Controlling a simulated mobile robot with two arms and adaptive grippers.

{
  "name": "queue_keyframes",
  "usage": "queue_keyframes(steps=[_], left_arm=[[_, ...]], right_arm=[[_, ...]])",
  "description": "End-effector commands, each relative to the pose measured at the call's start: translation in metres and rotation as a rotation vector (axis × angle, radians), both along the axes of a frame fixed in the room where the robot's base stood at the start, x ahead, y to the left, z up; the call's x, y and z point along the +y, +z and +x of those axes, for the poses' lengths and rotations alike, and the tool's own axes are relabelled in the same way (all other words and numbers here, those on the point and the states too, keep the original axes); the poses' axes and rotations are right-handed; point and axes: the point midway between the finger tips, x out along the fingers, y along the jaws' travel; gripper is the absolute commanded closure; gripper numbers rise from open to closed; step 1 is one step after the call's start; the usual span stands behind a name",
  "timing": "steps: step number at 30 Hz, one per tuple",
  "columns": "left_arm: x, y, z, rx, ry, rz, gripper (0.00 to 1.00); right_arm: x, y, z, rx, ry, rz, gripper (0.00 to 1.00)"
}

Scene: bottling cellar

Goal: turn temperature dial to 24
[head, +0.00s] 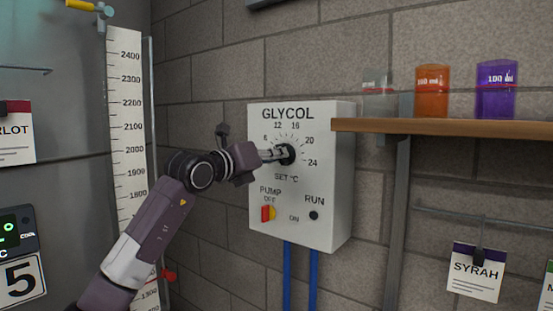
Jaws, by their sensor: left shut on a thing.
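The temperature dial (289,154) is a black knob on a white wall box labelled GLYCOL (325,225). Its printed scale shows 6, 12, 16, 20 and 24, with SET °C below it. My left gripper (280,154) reaches in from the left and is shut on the dial. The fingers cover part of the knob, so where its pointer stands cannot be told. The 24 mark sits to the lower right of the knob. My right gripper is not in view.
Below the dial are a red and yellow pump switch (268,213) and a dark RUN light (314,215). A wooden shelf (450,127) with an orange beaker (432,92) and a purple beaker (496,90) juts out at right. A tall measuring scale (126,120) stands at left.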

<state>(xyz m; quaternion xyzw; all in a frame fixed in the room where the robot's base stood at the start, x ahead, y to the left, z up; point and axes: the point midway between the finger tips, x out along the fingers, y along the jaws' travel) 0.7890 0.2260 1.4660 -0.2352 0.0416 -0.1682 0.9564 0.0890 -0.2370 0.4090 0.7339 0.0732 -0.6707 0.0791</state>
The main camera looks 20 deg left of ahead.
Motion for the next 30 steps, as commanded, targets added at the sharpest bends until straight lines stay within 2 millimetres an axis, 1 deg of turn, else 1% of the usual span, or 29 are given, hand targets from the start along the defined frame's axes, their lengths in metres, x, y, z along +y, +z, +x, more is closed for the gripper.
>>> queue_keyframes(steps=[1,12,30], left_arm=[[0.001,-0.002,0.0,-0.013,0.002,0.04,1.0],[0.0,-0.001,0.0,-0.133,0.002,0.369,1.0],[-0.002,-0.001,-0.001,-0.326,0.0,0.904,1.0]], right_arm=[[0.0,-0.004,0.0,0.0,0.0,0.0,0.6],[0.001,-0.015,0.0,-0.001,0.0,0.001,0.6],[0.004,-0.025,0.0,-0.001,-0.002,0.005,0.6]])
